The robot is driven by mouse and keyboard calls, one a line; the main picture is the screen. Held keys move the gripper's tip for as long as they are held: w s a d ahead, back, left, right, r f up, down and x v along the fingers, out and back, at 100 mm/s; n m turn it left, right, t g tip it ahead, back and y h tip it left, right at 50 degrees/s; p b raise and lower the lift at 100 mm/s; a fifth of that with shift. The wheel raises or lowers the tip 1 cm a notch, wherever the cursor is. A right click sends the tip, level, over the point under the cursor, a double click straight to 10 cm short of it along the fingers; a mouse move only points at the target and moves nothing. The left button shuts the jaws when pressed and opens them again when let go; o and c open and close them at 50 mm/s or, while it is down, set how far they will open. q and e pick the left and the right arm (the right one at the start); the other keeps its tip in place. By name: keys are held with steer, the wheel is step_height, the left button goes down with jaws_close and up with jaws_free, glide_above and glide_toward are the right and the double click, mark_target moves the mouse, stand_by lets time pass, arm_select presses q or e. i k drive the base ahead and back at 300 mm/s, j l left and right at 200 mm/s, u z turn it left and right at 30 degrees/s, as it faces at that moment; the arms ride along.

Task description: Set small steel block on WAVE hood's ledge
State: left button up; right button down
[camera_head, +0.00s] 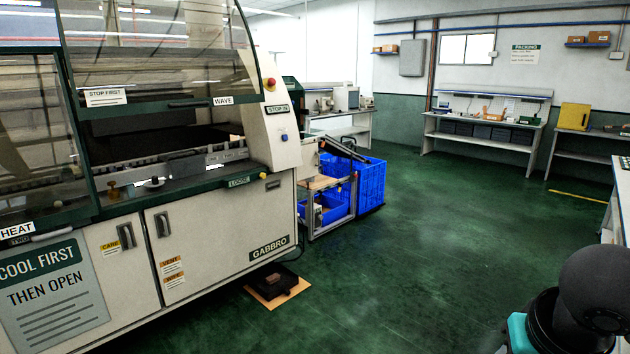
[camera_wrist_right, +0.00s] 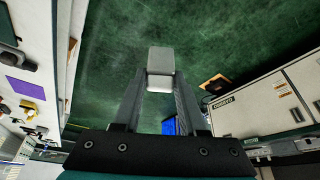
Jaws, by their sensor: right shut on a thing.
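The small steel block (camera_wrist_right: 165,61) is a plain light grey block in the right wrist view, held at the fingertips of my right gripper (camera_wrist_right: 161,84). Green floor shows behind it. In the head view only a dark, rounded part of my right arm shows at the lower right; the gripper and block are out of that frame. The WAVE hood (camera_head: 160,60) is a tinted glass cover at the upper left, with an opening under it. A dark green ledge (camera_head: 190,104) with a handle and the WAVE label runs along its lower edge. My left gripper is not in view.
Below the opening, a green sill (camera_head: 205,185) carries a brass piece (camera_head: 113,191) and a small dark-and-white item (camera_head: 154,183). A black item on a board (camera_head: 275,286) lies on the floor beside the machine. Blue crates (camera_head: 369,185) stand beyond. The middle floor is clear.

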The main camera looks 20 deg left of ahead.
mark_target(101, 104)
steer(key=u, duration=1.3)
